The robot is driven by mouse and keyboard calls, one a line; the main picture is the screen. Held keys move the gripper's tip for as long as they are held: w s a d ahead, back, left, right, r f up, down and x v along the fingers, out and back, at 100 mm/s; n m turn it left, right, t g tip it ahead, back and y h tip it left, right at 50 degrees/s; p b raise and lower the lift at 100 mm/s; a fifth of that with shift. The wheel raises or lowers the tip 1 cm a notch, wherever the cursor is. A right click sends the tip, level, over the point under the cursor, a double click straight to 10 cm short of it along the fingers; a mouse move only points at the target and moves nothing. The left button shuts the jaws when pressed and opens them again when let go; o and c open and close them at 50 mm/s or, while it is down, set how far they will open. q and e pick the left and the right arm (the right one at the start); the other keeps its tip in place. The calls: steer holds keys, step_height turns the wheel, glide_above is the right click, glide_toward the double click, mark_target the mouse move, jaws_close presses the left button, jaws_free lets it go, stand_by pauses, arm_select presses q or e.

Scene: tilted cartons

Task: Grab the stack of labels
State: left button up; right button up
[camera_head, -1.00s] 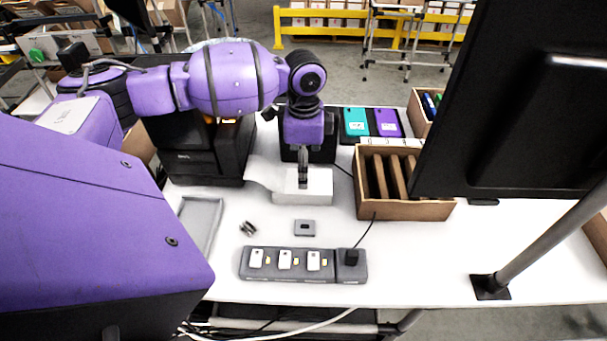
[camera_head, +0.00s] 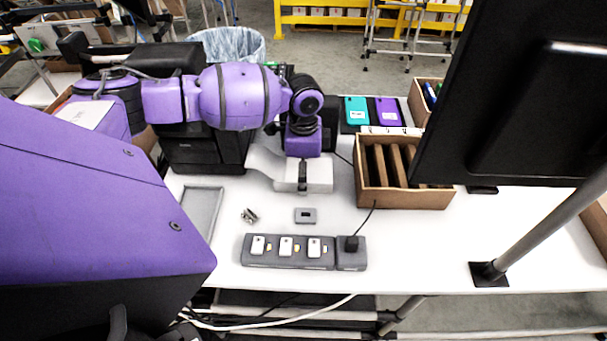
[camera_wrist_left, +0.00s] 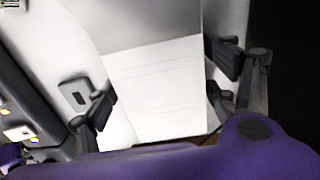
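The stack of labels is a white block (camera_head: 320,178) on the white table, with a pale paper strip trailing to its back left. My left gripper (camera_head: 303,184) points down at the stack from above; its near finger shows against the stack's front face. In the left wrist view, the stack's white top (camera_wrist_left: 155,85) lies between the two dark fingers of the left gripper (camera_wrist_left: 168,86). The fingers are wide apart, and contact with the stack cannot be told. My right gripper is not in view.
A black printer (camera_head: 195,150) stands left, a slotted wooden box (camera_head: 368,199) right. A large black monitor (camera_head: 500,110) blocks the right side.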

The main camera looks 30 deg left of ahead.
arm_select(q)
steer(key=c, duration=1.1)
steer(key=shift+r, duration=0.1)
